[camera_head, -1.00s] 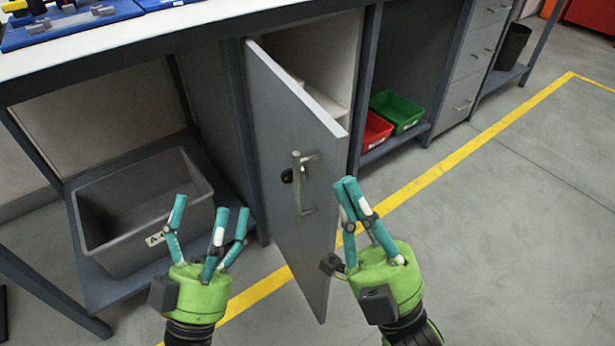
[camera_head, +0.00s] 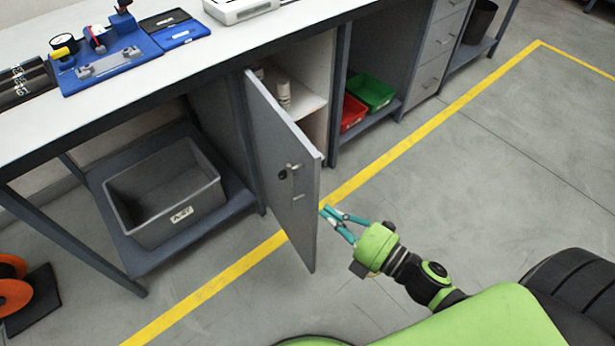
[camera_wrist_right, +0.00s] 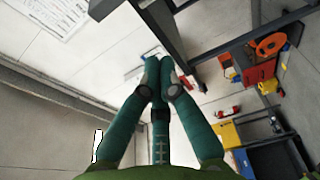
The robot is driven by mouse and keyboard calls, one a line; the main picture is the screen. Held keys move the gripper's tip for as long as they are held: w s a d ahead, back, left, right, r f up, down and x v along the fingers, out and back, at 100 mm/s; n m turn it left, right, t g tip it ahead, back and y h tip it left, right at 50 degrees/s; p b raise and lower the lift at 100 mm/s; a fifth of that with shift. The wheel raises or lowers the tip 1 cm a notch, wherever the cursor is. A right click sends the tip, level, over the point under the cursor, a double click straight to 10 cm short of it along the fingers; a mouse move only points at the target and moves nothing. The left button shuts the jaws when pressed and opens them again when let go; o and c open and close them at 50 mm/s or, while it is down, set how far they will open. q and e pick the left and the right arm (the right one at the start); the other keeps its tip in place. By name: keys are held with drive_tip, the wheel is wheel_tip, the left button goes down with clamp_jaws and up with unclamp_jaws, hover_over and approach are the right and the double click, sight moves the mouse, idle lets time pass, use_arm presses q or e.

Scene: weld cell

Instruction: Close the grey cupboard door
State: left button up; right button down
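The grey cupboard door (camera_head: 272,150) stands open in the head view, swung out from the bench toward me. Its outer face, with a bar handle (camera_head: 292,185) and a dark lock, faces left. The cupboard interior (camera_head: 304,95) shows to the right of the door, with a white shelf. My right gripper (camera_head: 326,212) is just right of the door's free edge, low down; I cannot tell whether it touches. In the right wrist view its fingers (camera_wrist_right: 155,80) come together at the tips with nothing between them. My left gripper is out of view.
A grey bin (camera_head: 165,200) sits on the lower shelf left of the door. Red (camera_head: 352,111) and green (camera_head: 372,92) bins stand in the bay to the right. An orange reel (camera_head: 12,285) lies at far left.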

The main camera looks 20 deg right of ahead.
sight(292, 169)
drive_tip(key=w, duration=0.3)
drive_tip(key=w+a+p, duration=0.1)
drive_tip(key=w, duration=0.5)
drive_tip(key=shift+w+a, duration=0.15)
drive_tip(key=shift+a, duration=0.25)
drive_tip(key=shift+d, duration=0.4)
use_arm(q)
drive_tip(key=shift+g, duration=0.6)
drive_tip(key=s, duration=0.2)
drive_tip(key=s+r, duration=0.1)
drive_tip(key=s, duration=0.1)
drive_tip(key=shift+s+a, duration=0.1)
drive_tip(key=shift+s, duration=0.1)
use_arm(e)
drive_tip(key=shift+w, duration=0.1)
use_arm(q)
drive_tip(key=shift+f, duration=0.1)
